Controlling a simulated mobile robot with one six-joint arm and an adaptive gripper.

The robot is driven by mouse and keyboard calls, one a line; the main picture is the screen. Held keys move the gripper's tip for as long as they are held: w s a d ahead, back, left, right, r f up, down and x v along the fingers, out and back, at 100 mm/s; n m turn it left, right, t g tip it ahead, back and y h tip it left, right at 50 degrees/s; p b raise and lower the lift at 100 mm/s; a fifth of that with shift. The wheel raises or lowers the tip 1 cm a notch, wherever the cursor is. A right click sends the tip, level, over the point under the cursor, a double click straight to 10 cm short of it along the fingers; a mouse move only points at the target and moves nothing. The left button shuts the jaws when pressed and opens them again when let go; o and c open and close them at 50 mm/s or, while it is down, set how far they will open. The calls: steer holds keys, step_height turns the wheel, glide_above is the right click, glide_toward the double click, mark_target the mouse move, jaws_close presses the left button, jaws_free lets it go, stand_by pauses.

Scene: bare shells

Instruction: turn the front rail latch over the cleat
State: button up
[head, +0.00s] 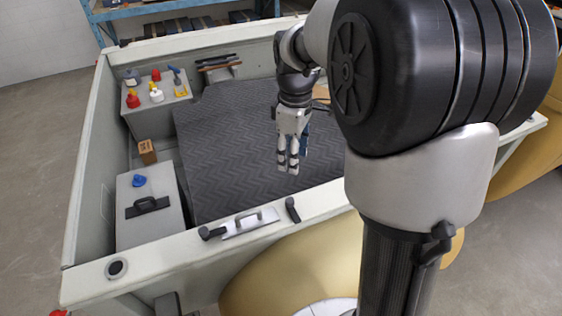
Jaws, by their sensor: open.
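The front rail (170,258) of the open shell runs across the lower part of the head view. A black lever (293,210) lies at the plate's right end, angled across the rail and apart from the bar. Another black lever (212,233) lies at the left end. I cannot tell for sure which is the latch. My gripper (288,167) hangs fingers down above the dark floor mat, behind the rail, empty and touching neither lever.
A grey box with a black handle and blue knob (139,181) stands inside at front left. A small brown box (147,151) is behind it. Bottles and tools (156,94) stand on a back-left ledge. The dark mat (225,150) is mostly clear. My arm hides the right side.

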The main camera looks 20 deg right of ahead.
mark_target(290, 200)
steer(key=f, duration=0.8)
steer(key=f+b, duration=0.1)
steer(key=f, duration=0.8)
steer(key=shift+s+a, duration=0.15)
steer(key=shift+a, duration=0.05)
steer(key=shift+c, duration=0.5)
jaws_close()
